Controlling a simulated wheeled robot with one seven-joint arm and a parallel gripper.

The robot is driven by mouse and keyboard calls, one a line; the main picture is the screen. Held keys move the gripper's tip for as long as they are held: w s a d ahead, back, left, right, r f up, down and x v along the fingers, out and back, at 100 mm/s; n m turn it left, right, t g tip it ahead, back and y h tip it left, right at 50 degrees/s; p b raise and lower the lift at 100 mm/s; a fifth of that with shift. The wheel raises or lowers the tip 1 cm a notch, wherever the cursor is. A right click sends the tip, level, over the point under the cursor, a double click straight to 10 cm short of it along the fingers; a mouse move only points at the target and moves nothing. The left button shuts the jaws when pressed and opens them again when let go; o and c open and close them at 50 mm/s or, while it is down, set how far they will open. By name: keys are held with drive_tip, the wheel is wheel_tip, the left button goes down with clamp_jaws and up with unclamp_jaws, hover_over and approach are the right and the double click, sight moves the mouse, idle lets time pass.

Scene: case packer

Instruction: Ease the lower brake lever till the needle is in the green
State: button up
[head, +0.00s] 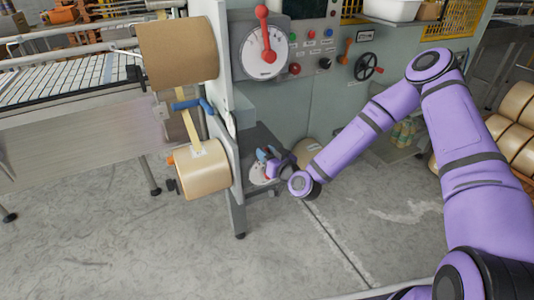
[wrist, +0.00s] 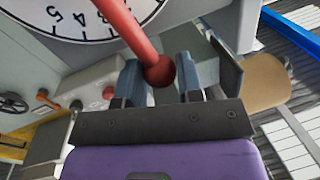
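The lower brake dial (head: 258,175) is a white disc low on the machine's side, partly hidden behind my gripper (head: 270,158). In the wrist view its edge (wrist: 73,22) shows black numbers and tick marks. The lower brake lever (wrist: 128,28) is a red rod ending in a red ball (wrist: 160,72). The ball fills the gap between the two fingers of my gripper (wrist: 161,80), which appears shut on it. The lower needle and green zone cannot be made out.
An upper dial (head: 262,62) with its own red lever stands above. Brown rolls (head: 180,52) (head: 203,168) are at left. A handwheel (head: 367,66) and buttons are on the grey panel. The floor in front is clear.

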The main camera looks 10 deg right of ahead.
clamp_jaws()
drive_tip(key=shift+s+a+f+n, duration=0.15)
drive_tip(key=shift+s+a+n, duration=0.1)
drive_tip(key=shift+a+n, duration=0.35)
drive_tip(key=o, duration=0.9)
unclamp_jaws()
drive_tip(key=shift+o, duration=0.2)
drive_tip(key=v, duration=1)
drive_tip(key=shift+s+d, duration=0.2)
drive_tip(key=shift+s, duration=0.15)
